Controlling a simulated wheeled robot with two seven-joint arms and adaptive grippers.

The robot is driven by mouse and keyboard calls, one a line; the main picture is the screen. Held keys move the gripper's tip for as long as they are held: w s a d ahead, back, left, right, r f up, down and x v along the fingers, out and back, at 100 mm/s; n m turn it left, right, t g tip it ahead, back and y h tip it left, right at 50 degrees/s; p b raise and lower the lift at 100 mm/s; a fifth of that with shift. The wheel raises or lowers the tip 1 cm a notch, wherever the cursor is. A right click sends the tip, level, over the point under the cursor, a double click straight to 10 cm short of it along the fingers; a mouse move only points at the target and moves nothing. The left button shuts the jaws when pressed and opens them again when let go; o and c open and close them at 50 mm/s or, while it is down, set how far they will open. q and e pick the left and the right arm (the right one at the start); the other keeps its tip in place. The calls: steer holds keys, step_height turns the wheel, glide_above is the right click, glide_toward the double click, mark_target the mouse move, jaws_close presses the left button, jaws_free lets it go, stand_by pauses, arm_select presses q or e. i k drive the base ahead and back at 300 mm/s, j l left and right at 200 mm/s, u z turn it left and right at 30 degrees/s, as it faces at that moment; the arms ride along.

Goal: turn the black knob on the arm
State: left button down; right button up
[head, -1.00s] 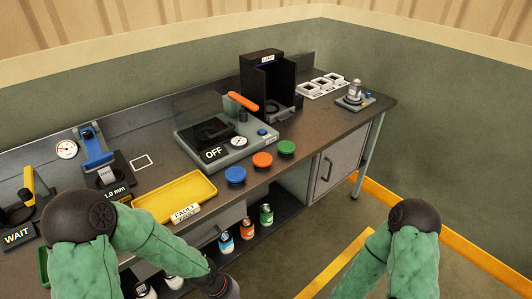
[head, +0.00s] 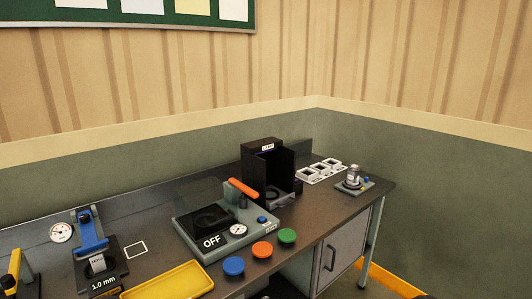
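A blue arm-like fixture (head: 90,232) stands on a black base labelled "1.0 mm" at the left of the bench; a small dark part shows at its top (head: 84,217). A yellow upright arm (head: 14,270) is partly cut off at the left edge. A grey machine (head: 222,231) with an "OFF" display carries an orange lever (head: 243,188). I cannot tell which part is the black knob. Neither of my grippers is in view.
The bench (head: 327,216) holds a yellow tray (head: 168,281), blue (head: 233,266), orange (head: 262,249) and green (head: 286,236) buttons, a black box (head: 262,171), white square frames (head: 321,171) and a small metal device (head: 353,179).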

mark_target(84, 218)
steer(key=i+j+u, duration=0.1)
steer(key=u, duration=1.25)
